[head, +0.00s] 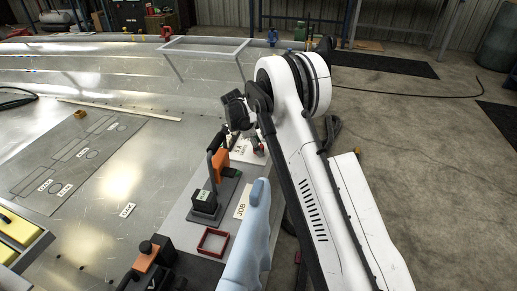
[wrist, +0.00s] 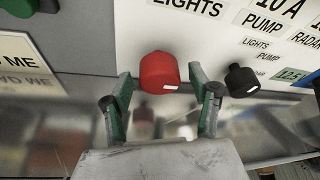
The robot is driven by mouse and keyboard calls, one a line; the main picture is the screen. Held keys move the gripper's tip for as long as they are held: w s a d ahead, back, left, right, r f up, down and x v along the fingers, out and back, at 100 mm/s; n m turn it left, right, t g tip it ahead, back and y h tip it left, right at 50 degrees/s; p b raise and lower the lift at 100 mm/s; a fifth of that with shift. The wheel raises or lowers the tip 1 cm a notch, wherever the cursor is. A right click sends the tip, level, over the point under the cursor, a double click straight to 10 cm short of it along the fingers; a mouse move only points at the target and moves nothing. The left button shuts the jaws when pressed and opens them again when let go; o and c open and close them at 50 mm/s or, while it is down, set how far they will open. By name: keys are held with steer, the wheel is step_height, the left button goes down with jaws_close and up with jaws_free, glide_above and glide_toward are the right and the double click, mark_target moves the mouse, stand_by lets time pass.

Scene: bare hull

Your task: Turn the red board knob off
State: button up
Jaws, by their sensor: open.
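The red board knob (wrist: 158,70) shows in the wrist view on a white panel (wrist: 215,45), below the word LIGHTS. A short white mark is on its lower right part. My gripper (wrist: 159,80) is open, with one finger to the left of the knob and one to the right. Gaps show beside the knob, but I cannot tell how far the fingertips reach along it. In the head view the white panel (head: 240,155) lies below my wrist, which partly hides it.
A black knob (wrist: 241,80) sits right of the red one, close to my right finger. A green part (wrist: 18,7) is at the upper left. In the head view, an orange-and-black device (head: 220,165) and a red square frame (head: 213,242) stand near the panel.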

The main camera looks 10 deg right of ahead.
steer(key=shift+c, duration=0.3)
steer(key=c, duration=1.1)
steer(key=shift+n+t, duration=0.8)
steer(key=shift+n, duration=1.5)
steer(key=o, duration=1.2)
steer(key=shift+c, duration=0.2)
steer(key=v, duration=1.2)
steer(key=shift+d, duration=0.15)
